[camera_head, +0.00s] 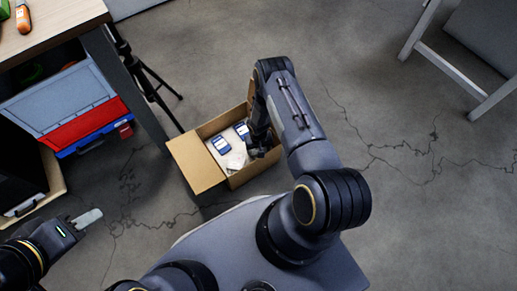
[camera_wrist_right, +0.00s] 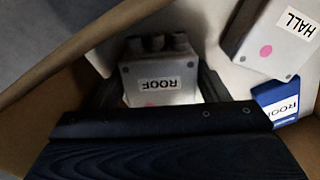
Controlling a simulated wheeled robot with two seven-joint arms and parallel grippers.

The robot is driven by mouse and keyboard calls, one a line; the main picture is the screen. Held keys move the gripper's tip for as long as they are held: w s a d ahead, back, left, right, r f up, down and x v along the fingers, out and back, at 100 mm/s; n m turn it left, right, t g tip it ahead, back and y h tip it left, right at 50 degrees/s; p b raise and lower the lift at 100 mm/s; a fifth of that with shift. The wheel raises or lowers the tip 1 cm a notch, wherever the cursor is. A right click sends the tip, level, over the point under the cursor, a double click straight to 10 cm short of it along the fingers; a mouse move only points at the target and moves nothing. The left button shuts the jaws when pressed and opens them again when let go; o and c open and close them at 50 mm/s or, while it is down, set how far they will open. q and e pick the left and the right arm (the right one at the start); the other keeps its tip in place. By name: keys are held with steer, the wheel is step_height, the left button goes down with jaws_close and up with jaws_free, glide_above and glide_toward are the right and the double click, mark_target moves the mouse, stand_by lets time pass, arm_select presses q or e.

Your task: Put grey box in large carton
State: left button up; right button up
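The large carton (camera_head: 185,158) stands open on the floor in the head view, its left flap folded out. My right gripper (camera_head: 258,148) reaches down into its right side. In the right wrist view, a grey box (camera_wrist_right: 160,85) labelled ROOF, with a pink dot and dark connectors, sits between the two fingers of my right gripper (camera_wrist_right: 160,88). The fingers stand apart, with a narrow gap seen beside the box. In the head view the arm mostly hides this box. My left gripper (camera_head: 88,218) is off to the left, away from the carton; its finger spacing is unclear.
A light box labelled HALL (camera_wrist_right: 272,42) and a blue ROOF packet (camera_wrist_right: 280,100) lie beside the grey box. In the head view, blue-white packets (camera_head: 220,143) lie inside the carton. A table (camera_head: 60,15), a red bin (camera_head: 85,125) and a tripod (camera_head: 150,90) stand left.

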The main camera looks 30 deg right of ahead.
steer(key=shift+o, duration=1.4)
steer(key=shift+r, duration=0.15)
steer(key=shift+r+p, duration=0.35)
steer(key=shift+p, duration=0.1)
steer(key=w+d+r+t+p, duration=0.1)
steer(key=w+r+p, duration=0.1)
steer(key=r, duration=1.3)
steer(key=w+d+r+p, duration=0.1)
steer(key=w+r+p, duration=0.1)
steer(key=r, duration=1.3)
steer(key=s+a+r+t+y, duration=0.1)
steer(key=s+r, duration=0.1)
steer(key=r, duration=0.6)
steer(key=s+a+r+t+y, duration=0.1)
steer(key=s+r, duration=0.2)
steer(key=r, duration=0.5)
steer(key=s+a+r+t, duration=0.1)
steer(key=s+a+r, duration=0.2)
steer(key=s+r, duration=0.7)
steer(key=s+a+r+n+y, duration=0.1)
steer(key=s+a+r, duration=0.1)
steer(key=s, duration=0.3)
steer(key=s+a+r+n+t, duration=0.1)
steer(key=s+a+r, duration=0.1)
steer(key=s, duration=0.3)
steer(key=shift+s+a+t+y, duration=0.2)
steer(key=shift+s+t+y, duration=0.1)
steer(key=shift+y, duration=0.1)
